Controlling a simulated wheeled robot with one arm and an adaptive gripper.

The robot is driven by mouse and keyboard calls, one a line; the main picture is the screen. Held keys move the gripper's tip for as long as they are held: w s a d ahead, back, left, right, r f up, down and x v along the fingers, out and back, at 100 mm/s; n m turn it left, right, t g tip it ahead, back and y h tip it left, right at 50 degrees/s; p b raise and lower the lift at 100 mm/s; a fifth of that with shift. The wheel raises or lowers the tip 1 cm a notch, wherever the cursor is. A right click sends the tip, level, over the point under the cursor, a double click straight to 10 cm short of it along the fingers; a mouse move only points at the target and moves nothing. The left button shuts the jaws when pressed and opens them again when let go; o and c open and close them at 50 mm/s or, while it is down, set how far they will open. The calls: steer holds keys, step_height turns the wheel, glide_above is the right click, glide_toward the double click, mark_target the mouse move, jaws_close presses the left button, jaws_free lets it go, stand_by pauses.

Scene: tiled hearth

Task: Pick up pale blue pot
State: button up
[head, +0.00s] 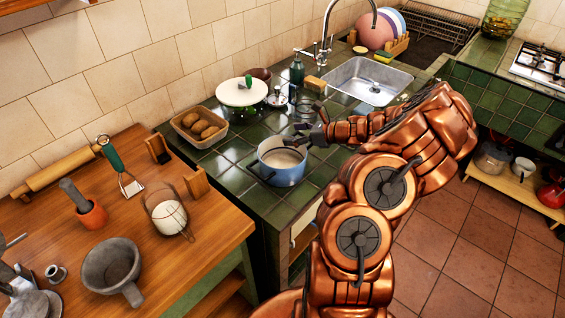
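The pale blue pot (281,173) stands upright on the green tiled counter, near its front edge. It has a pale inside and a dark handle at its left front. My gripper (300,127) is just behind and above the pot's far right rim, reached from the right by my copper arm. Its dark fingers look spread apart with nothing between them. The lower finger is close to the rim, and I cannot tell whether it touches.
The sink (366,80) is at the back right. A wooden table (143,236) with a grey mortar (111,268) is at left.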

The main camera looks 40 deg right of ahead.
jaws_close()
stand_by(0.4)
